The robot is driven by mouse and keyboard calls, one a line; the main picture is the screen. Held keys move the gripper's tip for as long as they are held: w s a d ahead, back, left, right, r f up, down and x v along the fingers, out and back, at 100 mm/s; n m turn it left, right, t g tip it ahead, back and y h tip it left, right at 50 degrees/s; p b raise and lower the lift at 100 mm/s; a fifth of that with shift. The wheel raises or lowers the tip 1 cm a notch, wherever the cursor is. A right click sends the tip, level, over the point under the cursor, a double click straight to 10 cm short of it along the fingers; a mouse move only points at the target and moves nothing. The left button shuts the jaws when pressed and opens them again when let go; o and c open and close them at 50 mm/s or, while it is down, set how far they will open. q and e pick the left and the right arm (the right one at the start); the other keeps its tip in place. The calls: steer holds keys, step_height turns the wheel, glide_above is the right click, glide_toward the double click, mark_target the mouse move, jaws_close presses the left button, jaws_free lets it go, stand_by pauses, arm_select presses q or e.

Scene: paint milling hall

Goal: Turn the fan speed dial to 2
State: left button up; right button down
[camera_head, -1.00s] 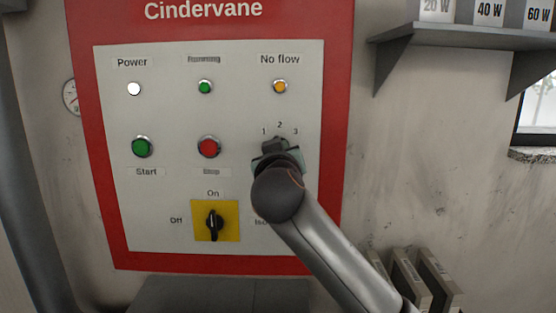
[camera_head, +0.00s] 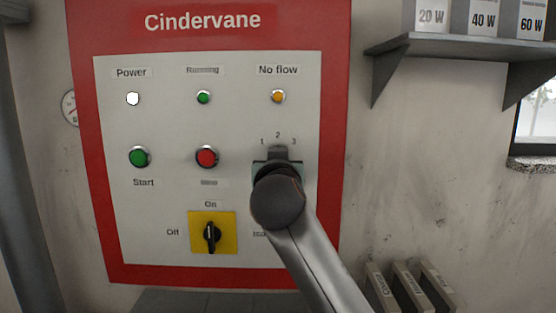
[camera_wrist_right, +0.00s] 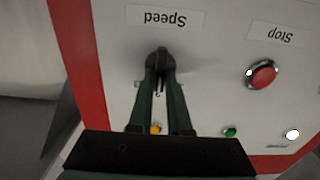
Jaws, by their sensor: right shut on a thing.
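The speed dial is a small black knob (camera_wrist_right: 161,54) beside the Speed label (camera_wrist_right: 166,18) in the upside-down right wrist view. My right gripper (camera_wrist_right: 161,66) is shut on it, with a dark green finger on each side. The knob appears roughly in line with the 2. In the head view my right wrist and gripper (camera_head: 278,168) cover most of the dial. The figures 1, 2 and 3 (camera_head: 278,136) show above it, and the dark part under them sits below the 2. My left gripper is not in view.
The red-framed Cindervane panel (camera_head: 205,277) also carries a green Start button (camera_head: 139,157), a red Stop button (camera_head: 206,157) and a black switch on a yellow plate (camera_head: 228,219). The Power lamp (camera_head: 133,98) looks white. A shelf (camera_head: 452,44) juts out at right.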

steer(key=c, duration=0.9)
jaws_free()
steer(key=shift+o, duration=0.2)
steer(key=s+b, duration=0.3)
steer(key=s, duration=0.9)
steer(key=shift+s, duration=0.3)
